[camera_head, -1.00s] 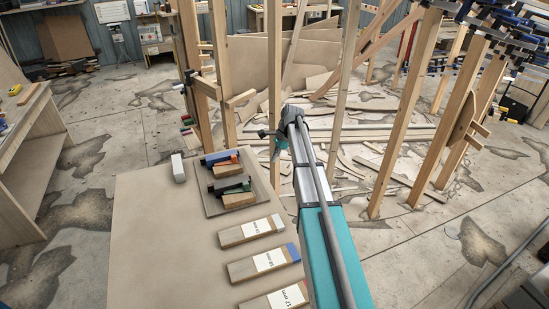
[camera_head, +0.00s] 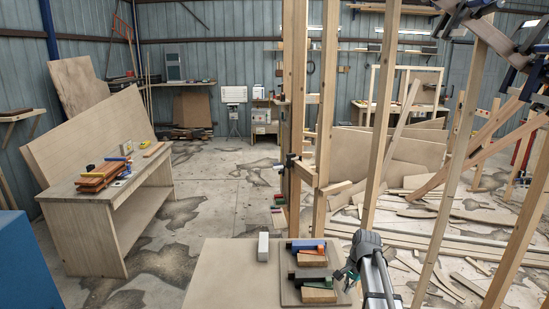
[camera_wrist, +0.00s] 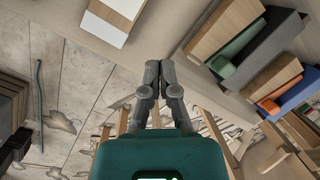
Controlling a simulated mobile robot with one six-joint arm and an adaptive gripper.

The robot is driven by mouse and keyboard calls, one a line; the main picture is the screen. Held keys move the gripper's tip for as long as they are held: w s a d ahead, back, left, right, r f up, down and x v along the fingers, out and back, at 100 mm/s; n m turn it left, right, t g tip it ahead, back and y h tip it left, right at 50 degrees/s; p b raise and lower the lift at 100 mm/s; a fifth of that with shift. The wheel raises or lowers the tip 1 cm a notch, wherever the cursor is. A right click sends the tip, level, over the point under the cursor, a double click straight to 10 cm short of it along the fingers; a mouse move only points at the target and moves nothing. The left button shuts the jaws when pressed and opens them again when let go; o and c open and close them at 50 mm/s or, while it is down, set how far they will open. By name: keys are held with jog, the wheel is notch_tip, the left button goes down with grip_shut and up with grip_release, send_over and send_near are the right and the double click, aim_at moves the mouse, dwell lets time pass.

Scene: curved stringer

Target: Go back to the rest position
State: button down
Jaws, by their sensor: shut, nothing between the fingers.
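My gripper (camera_head: 345,276) is at the right edge of the work table, beside the tray, in the head view. In the wrist view my gripper (camera_wrist: 159,72) shows two grey fingers with their tips together, and nothing is between them. The table's side and the floor lie beyond the fingertips. My arm enters from the lower right of the head view.
The table (camera_head: 218,277) holds a white block (camera_head: 263,247) and a tray (camera_head: 291,297) with wooden, blue, green and black pieces. Wooden posts (camera_head: 327,110) stand close behind and right. Scrap boards cover the floor at right. A workbench (camera_head: 85,228) stands left; floor between is open.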

jog(key=s+a+n, duration=0.2)
jog(key=s+n, duration=0.1)
jog(key=s, duration=0.2)
jog(key=s+a+f+n+h+b, duration=0.1)
jog(key=s+a+n, duration=0.1)
jog(key=s, duration=0.3)
jog(key=s+a+f+n+h, duration=0.1)
jog(key=s+a+n, duration=0.2)
jog(key=s+n, duration=0.2)
jog(key=shift+s, duration=0.55)
dwell(1.2)
